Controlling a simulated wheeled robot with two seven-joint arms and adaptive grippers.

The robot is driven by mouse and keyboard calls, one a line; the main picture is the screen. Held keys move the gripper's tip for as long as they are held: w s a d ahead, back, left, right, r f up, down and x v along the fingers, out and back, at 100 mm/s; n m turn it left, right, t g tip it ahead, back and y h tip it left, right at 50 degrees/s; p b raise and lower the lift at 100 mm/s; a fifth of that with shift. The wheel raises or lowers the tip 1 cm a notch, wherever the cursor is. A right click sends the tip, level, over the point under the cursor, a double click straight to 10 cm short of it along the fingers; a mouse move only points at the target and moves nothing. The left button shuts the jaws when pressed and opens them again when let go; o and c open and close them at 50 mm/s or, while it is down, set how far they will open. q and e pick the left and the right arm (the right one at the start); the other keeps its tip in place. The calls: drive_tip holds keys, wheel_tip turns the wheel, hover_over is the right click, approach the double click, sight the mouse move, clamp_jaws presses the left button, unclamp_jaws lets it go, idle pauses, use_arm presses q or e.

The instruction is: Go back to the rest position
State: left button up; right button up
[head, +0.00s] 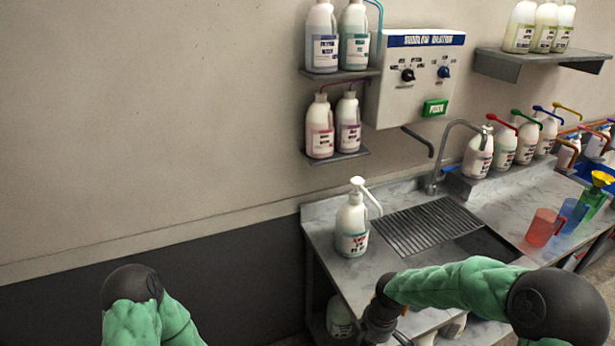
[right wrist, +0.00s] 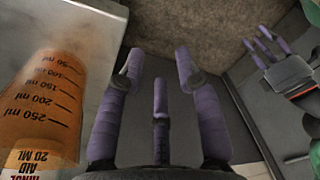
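My right gripper (right wrist: 158,68) has three purple fingers standing apart with nothing between them. It is open. In the head view my right arm (head: 455,284) reaches left over the front of the counter, its gripper mostly cut off by the bottom edge. My left gripper (right wrist: 260,44) shows at the upper right of the right wrist view, its purple fingers apart and empty. In the head view only my left arm (head: 150,315) shows, low at the left. An orange measuring cup (right wrist: 45,110) stands beside my right gripper, to its left, apart from the fingers.
A white pump bottle (head: 352,228) stands at the counter's (head: 385,262) left end, beside the drain grate (head: 420,226). A red jug (head: 544,228) and several pump bottles are further right. A control box (head: 415,80) hangs on the wall. The left floor area looks free.

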drive_tip(key=s+a+f+m+y+b, duration=0.1)
drive_tip(key=s+a+f+m, duration=0.2)
drive_tip(key=s+f+m, duration=0.4)
drive_tip(key=s+a+f+m+y+b, duration=0.1)
drive_tip(key=s+a+f+m+b, duration=0.1)
drive_tip(key=s+f+m, duration=0.5)
wheel_tip(320, 180, down, 8)
drive_tip(key=m, duration=0.4)
drive_tip(key=shift+s+a+f+t, duration=0.15)
drive_tip(key=shift+a+t, duration=0.15)
drive_tip(key=shift+a, duration=0.1)
